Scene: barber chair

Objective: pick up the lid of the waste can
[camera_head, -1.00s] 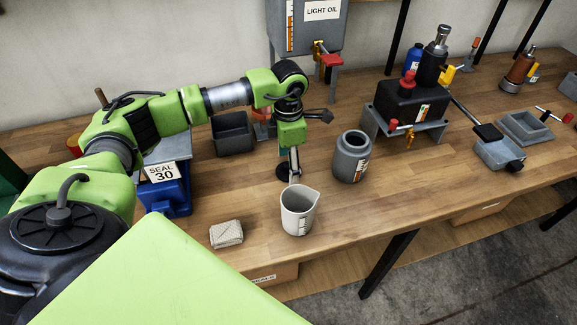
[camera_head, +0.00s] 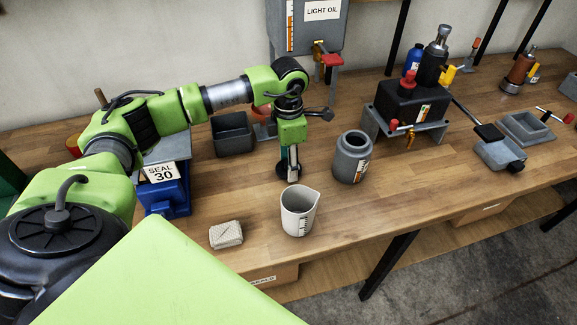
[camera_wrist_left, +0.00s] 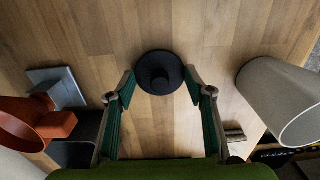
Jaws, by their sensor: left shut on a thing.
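The lid (camera_wrist_left: 159,72) is a round black disc with a knob, seen from above in the left wrist view. In the head view the lid (camera_head: 281,171) is a dark disc partly hidden behind my gripper, on or just over the wooden bench. My left gripper (camera_wrist_left: 160,80) points down with a fingertip at each side of the lid and is shut on it. The left gripper (camera_head: 290,175) also shows in the head view. The grey waste can (camera_head: 352,158) stands upright and open-topped to the right of the gripper. My right gripper is out of view.
A white beaker (camera_head: 298,211) stands close in front of the gripper. A folded cloth (camera_head: 226,234) lies front left. A grey bin (camera_head: 232,134) and an orange object (camera_wrist_left: 32,122) stand behind left. The bench between the waste can and its front edge is clear.

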